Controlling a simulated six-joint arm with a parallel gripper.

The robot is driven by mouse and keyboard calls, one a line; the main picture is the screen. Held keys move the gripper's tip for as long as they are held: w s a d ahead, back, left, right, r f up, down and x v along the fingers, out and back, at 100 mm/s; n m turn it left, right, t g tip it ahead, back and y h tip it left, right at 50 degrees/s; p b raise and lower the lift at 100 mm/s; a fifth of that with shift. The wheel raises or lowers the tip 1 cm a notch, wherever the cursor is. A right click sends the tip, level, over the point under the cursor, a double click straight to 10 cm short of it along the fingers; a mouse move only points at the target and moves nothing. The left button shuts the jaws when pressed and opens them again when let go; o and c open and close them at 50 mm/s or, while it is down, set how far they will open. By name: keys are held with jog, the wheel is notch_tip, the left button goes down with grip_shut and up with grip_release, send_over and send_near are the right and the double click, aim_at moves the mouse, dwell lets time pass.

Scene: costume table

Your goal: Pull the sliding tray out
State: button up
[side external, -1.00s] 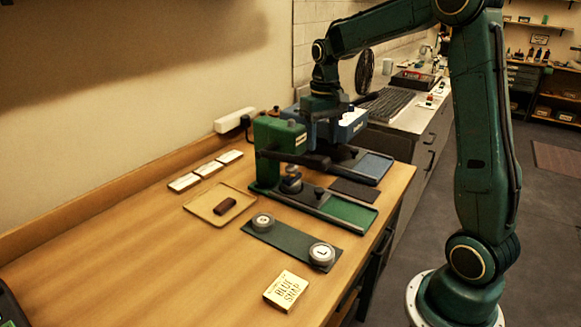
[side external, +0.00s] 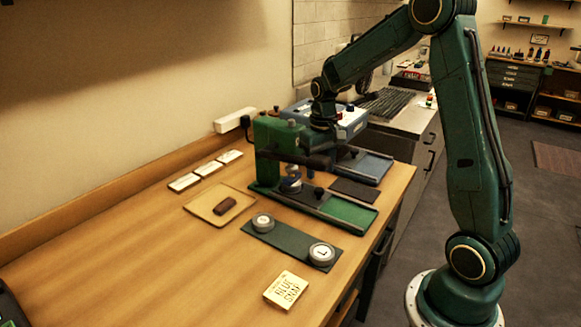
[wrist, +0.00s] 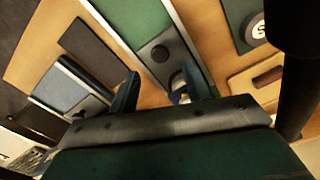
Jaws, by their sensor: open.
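The green press (side external: 275,143) stands near the table's right edge. My gripper (wrist: 160,78) is open and empty. In the side view my gripper (side external: 322,148) is beside the press head, above the tray; its fingertips are hard to make out there.
A blue press (side external: 350,120) with its own blue tray (side external: 367,166) stands close behind. A dark mat (side external: 354,190) lies between the two trays. A dark green strip (side external: 290,241) with two round tins lies in front.

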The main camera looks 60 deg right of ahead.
aim_at(320, 190)
jog(key=shift+f, duration=3.1)
grip_shut()
jog(key=shift+s, duration=0.15)
